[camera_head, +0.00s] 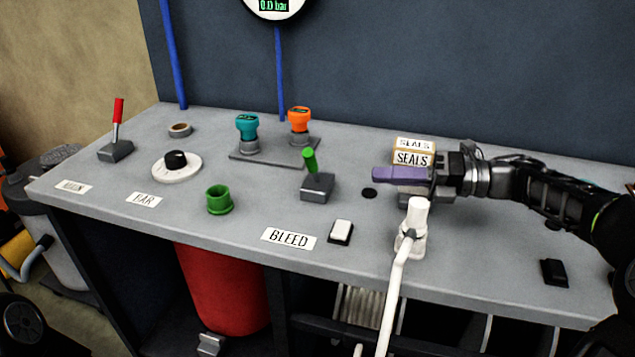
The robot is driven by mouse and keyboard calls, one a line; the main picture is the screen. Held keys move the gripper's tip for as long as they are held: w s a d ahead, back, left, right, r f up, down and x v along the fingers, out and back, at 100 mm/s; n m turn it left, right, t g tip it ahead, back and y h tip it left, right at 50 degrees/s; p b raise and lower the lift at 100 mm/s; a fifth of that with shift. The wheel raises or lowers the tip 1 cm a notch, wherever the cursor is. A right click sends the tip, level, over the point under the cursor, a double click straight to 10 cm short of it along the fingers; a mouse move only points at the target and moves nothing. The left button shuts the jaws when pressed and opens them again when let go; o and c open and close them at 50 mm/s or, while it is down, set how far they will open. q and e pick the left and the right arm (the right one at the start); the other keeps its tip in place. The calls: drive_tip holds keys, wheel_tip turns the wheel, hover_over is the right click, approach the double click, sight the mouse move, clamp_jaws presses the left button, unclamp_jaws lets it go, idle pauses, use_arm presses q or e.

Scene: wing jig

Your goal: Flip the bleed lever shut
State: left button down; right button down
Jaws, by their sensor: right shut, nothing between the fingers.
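The bleed lever, a short green handle (310,161) on a grey block (318,187), stands on the bench behind the white BLEED label (289,238). The handle rises from the block and leans slightly left. My right gripper (378,174) reaches in from the right, with purple fingers pointing left. It is shut and empty, to the right of the lever with a visible gap between them. My left gripper is not in view.
A white nozzle (416,222) with a hose stands just in front of my right gripper. SEALS boxes (412,158) are behind it. Teal (247,126) and orange (300,119) knobs stand behind the lever. A green cup (219,199) and a white switch (341,231) are nearby.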

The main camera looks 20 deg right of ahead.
sight(312, 166)
drive_tip(key=b+x, duration=0.4)
drive_tip(key=x, duration=0.9)
drive_tip(key=shift+w+b, duration=0.1)
drive_tip(key=shift+b, duration=0.3)
drive_tip(key=shift+r, duration=0.1)
